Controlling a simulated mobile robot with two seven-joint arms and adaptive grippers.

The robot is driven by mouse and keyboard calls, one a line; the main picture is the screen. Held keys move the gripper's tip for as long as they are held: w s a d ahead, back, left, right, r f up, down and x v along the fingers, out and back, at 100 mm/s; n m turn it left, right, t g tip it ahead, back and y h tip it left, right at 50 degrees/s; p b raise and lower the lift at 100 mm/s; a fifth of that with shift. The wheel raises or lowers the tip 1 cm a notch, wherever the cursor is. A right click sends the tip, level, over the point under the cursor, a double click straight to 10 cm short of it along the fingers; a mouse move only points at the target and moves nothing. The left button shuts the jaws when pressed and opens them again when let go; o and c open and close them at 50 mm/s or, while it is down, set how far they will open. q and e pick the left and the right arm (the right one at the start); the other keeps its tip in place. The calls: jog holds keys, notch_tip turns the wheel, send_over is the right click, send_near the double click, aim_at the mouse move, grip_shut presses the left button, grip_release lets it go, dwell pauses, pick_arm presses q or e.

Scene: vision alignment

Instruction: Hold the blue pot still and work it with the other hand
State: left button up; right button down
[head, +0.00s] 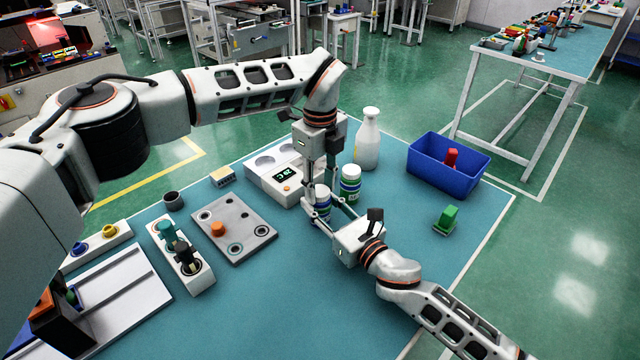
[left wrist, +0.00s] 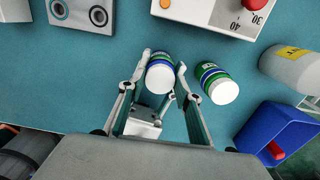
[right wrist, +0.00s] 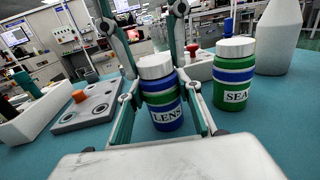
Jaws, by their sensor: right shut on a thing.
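The blue pot (right wrist: 165,115), marked LENS, has a white lid and blue and green bands. It stands upright on the teal table. My right gripper (right wrist: 160,88) is shut on its body from the side. My left gripper (left wrist: 164,64) points down from above, open, with one finger on each side of the white lid (left wrist: 159,79); whether they touch it is unclear. In the head view the pot (head: 322,198) is partly hidden by both grippers. A green pot (right wrist: 235,75) with a white lid stands just to its right.
A white bottle (head: 367,140) and a scale with a display (head: 287,178) stand behind the pots. A blue bin (head: 447,170) holds a red piece; a green block (head: 446,218) lies before it. A grey plate (head: 234,228) is at left. The table's front right is fairly clear.

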pick_arm(q)
jog(key=c, duration=0.6)
jog(key=m, duration=0.4)
jog(key=shift+m, duration=0.3)
jog(key=m, duration=0.3)
jog(key=shift+m, duration=0.3)
jog(key=m, duration=1)
jog(key=shift+m, duration=0.3)
jog(key=o, duration=1.3)
jog(key=shift+o, duration=0.2)
jog(key=shift+r, duration=0.1)
notch_tip(320, 180, up, 12)
